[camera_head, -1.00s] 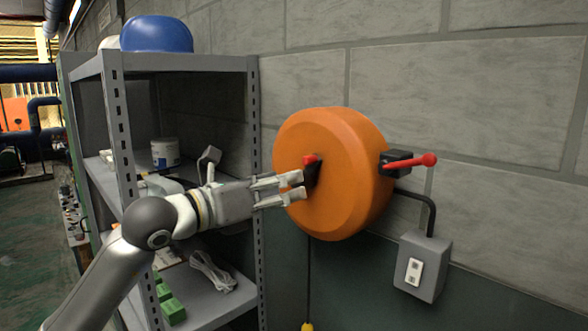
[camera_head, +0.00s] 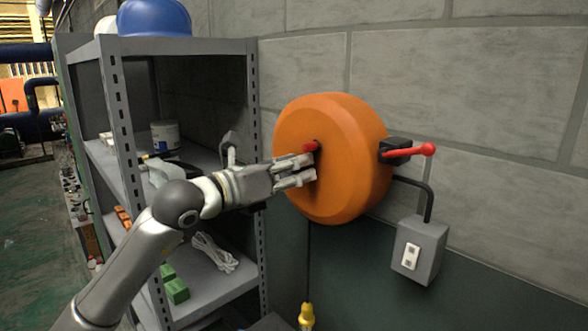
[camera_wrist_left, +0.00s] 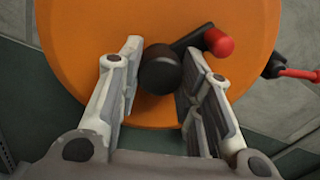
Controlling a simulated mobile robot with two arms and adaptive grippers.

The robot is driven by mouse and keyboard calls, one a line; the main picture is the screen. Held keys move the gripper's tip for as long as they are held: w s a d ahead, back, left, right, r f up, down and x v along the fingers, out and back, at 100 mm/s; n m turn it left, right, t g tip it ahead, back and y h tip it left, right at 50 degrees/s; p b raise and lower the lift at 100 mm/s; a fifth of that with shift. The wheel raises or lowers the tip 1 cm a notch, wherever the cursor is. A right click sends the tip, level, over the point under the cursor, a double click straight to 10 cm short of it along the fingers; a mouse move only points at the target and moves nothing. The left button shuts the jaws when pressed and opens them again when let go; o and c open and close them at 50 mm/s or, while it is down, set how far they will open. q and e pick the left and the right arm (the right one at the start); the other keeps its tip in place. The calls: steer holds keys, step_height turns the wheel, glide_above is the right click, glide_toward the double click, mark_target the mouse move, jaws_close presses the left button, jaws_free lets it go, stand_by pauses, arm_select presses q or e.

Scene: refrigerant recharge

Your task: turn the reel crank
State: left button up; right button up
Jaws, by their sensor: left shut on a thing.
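The orange reel (camera_head: 345,190) is mounted on the block wall. Its crank has a red hub (camera_head: 310,147), and a dark arm runs from the hub (camera_wrist_left: 215,42) to a round black knob (camera_wrist_left: 160,70) in the left wrist view. My left gripper (camera_head: 309,168) is at the reel's face, with its fingers on both sides of the knob, shut on it. In the head view the fingers hide the knob and most of the crank arm. My right gripper is not in view.
A red-tipped lever (camera_head: 410,152) sticks out at the reel's right side. A grey switch box (camera_head: 418,250) hangs below it. A grey metal shelf (camera_head: 252,200) stands close to my left arm. A yellow fitting (camera_head: 306,317) hangs on a cord under the reel.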

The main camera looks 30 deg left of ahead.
arm_select(q)
steer(key=shift+f+m+b, duration=0.15)
steer(key=shift+m+b, duration=0.65)
steer(key=shift+b, duration=0.25)
steer(key=shift+m+b, duration=1.2)
steer(key=shift+b, duration=0.05)
steer(key=m+b, duration=0.2)
steer(key=shift+m, duration=0.3)
steer(key=shift+r+m+y+b, duration=0.15)
steer(key=shift+m+b, duration=1.15)
steer(key=shift+m, duration=2.8)
steer(key=shift+r+m+y+b, duration=0.15)
steer(key=shift+m+b, duration=1.1)
steer(key=shift+m, duration=2.85)
steer(key=shift+f+m, duration=0.1)
steer(key=shift+m, duration=0.2)
